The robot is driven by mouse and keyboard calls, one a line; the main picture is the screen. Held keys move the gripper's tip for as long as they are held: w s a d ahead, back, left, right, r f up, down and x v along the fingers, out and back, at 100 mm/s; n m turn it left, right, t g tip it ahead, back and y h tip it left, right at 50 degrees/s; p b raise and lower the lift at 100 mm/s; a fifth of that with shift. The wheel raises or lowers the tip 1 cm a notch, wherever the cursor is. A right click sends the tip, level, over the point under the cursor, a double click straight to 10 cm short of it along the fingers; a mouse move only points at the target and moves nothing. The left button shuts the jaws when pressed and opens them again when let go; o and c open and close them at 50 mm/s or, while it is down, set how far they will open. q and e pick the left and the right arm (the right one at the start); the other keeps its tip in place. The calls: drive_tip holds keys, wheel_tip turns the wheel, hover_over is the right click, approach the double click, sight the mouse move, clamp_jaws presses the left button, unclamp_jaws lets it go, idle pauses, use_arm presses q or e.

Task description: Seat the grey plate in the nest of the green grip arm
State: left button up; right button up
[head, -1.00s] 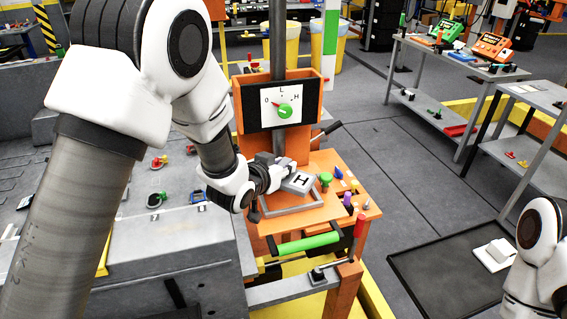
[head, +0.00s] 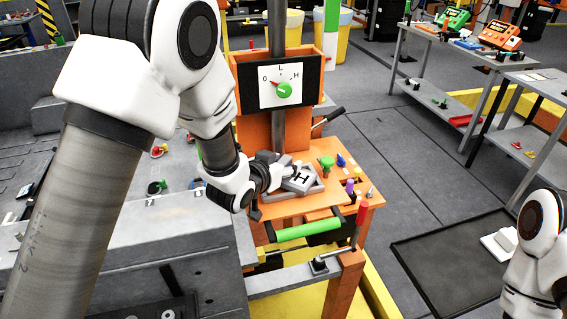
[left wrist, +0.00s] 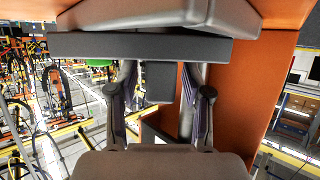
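The plate lies slightly turned over a grey rimmed frame (head: 316,192), which looks like the nest, behind the green grip (head: 309,230) of the orange stand. I cannot tell whether the plate sits flat inside the rim. In the left wrist view the gripper fingers (left wrist: 160,85) reach up to a grey slab (left wrist: 150,15) above a dark bar; their tips are partly hidden. My right gripper is not in view.
A dial panel (head: 281,85) stands behind the frame. A green knob (head: 327,163), several small coloured pegs and a red-topped lever (head: 361,213) stand to the right. A grey bench (head: 165,235) lies at left. Floor is open to the right, beside a black mat (head: 460,265).

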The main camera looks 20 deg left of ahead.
use_arm(q)
drive_tip(key=shift+s+r, duration=0.1)
drive_tip(key=shift+s, duration=0.05)
drive_tip(key=shift+r, duration=0.2)
drive_tip(key=shift+r+p, duration=0.5)
drive_tip(key=shift+p, duration=0.1)
drive_tip(key=shift+s+a+f+b, duration=0.2)
drive_tip(key=shift+s+b, duration=0.4)
drive_tip(key=b+v, duration=0.1)
drive_tip(key=v, duration=0.6)
drive_tip(key=shift+s+r+b, duration=0.1)
drive_tip(key=shift+b, duration=0.3)
drive_tip(key=b+v, duration=0.3)
drive_tip(key=b, duration=0.1)
drive_tip(key=shift+s+r, duration=0.15)
drive_tip(key=shift+r, duration=0.05)
